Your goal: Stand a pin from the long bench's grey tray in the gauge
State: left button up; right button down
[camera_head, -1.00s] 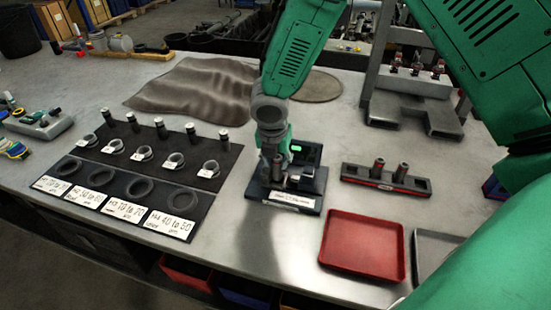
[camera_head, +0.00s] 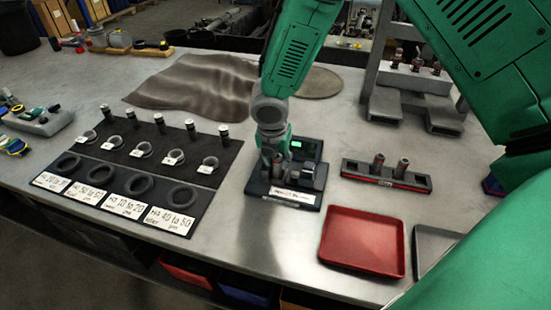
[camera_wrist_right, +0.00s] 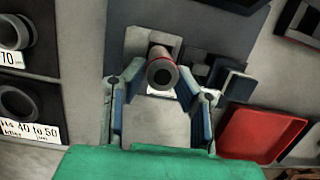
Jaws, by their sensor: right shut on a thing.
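The gauge (camera_head: 296,197) is a dark block with a white label and a lit green display, standing on the long bench. My right gripper (camera_head: 274,158) is directly over the gauge's left part. In the right wrist view the gripper (camera_wrist_right: 160,85) is shut on a pin (camera_wrist_right: 162,72), a grey metal cylinder with a reddish band and a hollow end, seen nearly end-on. The pin's lower end is hidden, so I cannot tell whether it touches the gauge. The grey tray (camera_head: 426,238) is at the right, partly covered by my arm. My left gripper is out of view.
A red tray (camera_head: 363,241) lies right of the gauge. Behind it is a dark rack (camera_head: 415,181) with two upright pins. A black board (camera_head: 125,170) with rings, pins and labels lies left. A brown cloth (camera_head: 190,85) and a grey stand (camera_head: 400,105) are behind.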

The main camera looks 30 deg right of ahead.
jog(key=shift+p, duration=0.3)
jog(key=c, duration=0.8)
grip_release()
jog(key=shift+w+d+p+v, duration=0.1)
jog(key=shift+p+v, duration=0.7)
jog(key=shift+w+d+p+v, duration=0.1)
jog(key=shift+d+p+v, duration=0.05)
jog(key=shift+p+v, duration=1.1)
jog(key=shift+v, duration=0.75)
jog(key=shift+w+d+r, duration=0.1)
jog(key=shift+r, duration=0.55)
jog(key=shift+w+d+r, duration=0.1)
jog(key=shift+d+r, duration=0.05)
jog(key=shift+r, duration=0.45)
